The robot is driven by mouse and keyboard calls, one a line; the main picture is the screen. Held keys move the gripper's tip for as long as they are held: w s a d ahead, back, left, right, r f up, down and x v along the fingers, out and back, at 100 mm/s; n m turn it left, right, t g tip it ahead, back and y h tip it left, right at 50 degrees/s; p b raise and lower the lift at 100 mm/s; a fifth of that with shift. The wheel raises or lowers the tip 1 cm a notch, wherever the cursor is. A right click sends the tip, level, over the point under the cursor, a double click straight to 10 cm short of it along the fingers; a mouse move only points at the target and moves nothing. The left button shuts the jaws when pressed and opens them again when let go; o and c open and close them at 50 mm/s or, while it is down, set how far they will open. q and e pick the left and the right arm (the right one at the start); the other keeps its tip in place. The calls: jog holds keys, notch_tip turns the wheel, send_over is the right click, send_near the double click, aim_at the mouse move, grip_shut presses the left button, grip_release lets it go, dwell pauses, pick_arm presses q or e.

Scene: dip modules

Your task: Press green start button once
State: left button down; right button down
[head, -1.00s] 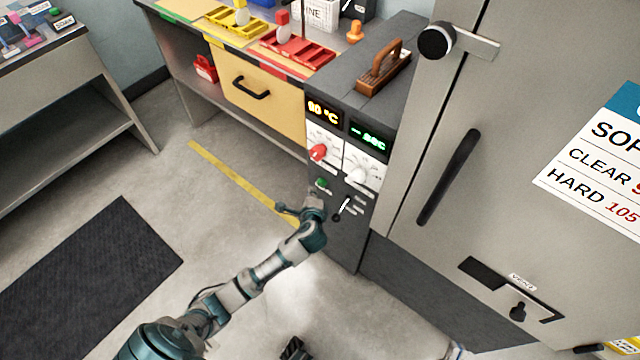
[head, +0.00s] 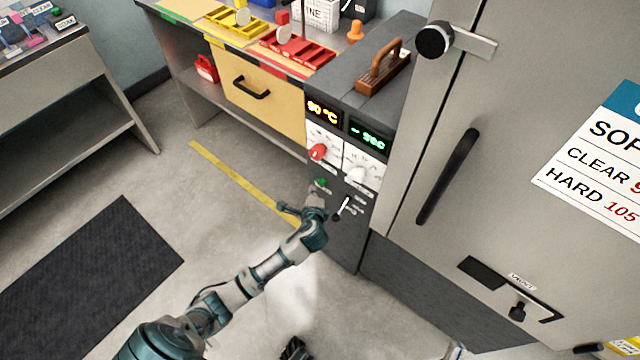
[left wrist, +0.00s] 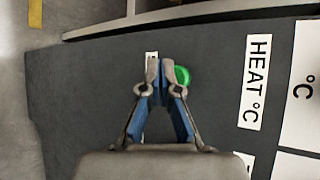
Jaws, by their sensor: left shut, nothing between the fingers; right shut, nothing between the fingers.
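The green start button (head: 321,182) is on the dark front of the control box (head: 341,222), below the red knob. My left gripper (head: 318,193) is at the box front, just below the button in the head view. In the left wrist view, my left gripper's shut, empty fingertips (left wrist: 160,66) are right beside the green button (left wrist: 183,76), which shows partly behind the right finger. Contact with the button cannot be told. Only a small part of what looks like my right gripper (head: 455,351) shows at the bottom edge of the head view, away from the box.
A red knob (head: 318,152) and a white knob (head: 357,175) sit above the button, with a small lever (head: 343,208) to its lower right. A large grey cabinet (head: 520,130) stands at the right. The floor at left is clear around a dark mat (head: 95,275).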

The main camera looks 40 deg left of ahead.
dwell(0.4)
pick_arm(q)
jog(key=shift+w+d+r+p, duration=0.1)
jog(key=shift+w+p, duration=0.2)
jog(key=shift+w, duration=0.1)
pick_arm(e)
jog(key=shift+s+r, duration=0.15)
jog(key=shift+r, duration=0.45)
